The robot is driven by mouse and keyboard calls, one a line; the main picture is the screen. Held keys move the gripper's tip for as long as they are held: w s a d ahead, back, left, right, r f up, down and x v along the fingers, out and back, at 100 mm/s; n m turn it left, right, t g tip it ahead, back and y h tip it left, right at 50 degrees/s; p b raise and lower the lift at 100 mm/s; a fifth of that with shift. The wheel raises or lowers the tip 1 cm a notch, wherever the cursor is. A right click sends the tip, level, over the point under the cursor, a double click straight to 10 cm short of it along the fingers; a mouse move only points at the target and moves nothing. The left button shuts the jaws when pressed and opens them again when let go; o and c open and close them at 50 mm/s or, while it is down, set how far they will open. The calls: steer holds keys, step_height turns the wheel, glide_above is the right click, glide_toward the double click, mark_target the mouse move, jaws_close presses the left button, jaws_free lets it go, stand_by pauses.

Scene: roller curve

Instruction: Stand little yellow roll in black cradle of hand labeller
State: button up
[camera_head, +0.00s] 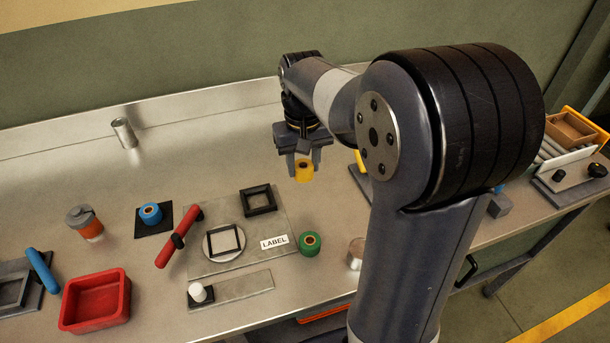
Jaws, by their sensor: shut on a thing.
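The little yellow roll (304,173) is held upright between the fingers of my gripper (305,166), above the table behind the labeller plate. My gripper is shut on it. The plate marked LABEL (272,265) carries two black square frames. One black frame (259,190) is at its back, below and left of the roll in the picture. The other black frame (225,254) lies on a pale round disc. A red handle (178,240) with a black collar is at the plate's left side. Which frame is the cradle, I cannot tell for sure.
A green roll (310,244) stands right of the plate. A blue roll (151,213) stands on a black pad at left. A red tray (95,311), an orange-and-grey jar (87,225) and a metal cylinder (124,133) stand further left. My arm hides much of the right.

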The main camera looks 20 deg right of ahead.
steer(key=w+a+n+p, duration=0.2)
steer(key=a+n+p, duration=0.4)
steer(key=a+n, duration=0.3)
steer(key=shift+w+a+f+b, duration=0.1)
steer(key=shift+a+f+b, duration=0.15)
steer(key=shift+f+b, duration=0.6)
steer(key=shift+w+a+f+b, duration=0.1)
steer(key=shift+a+f+b, duration=0.3)
steer(key=shift+f, duration=0.75)
steer(key=shift+w+a+f+b, duration=0.1)
steer(key=shift+a+f+b, duration=0.05)
steer(key=shift+f+b, duration=0.75)
steer(key=shift+f, duration=0.25)
steer(key=shift+s+f+b, duration=0.15)
steer(key=shift+f+b, duration=0.2)
steer(key=shift+f, duration=0.75)
steer(key=o, duration=0.7)
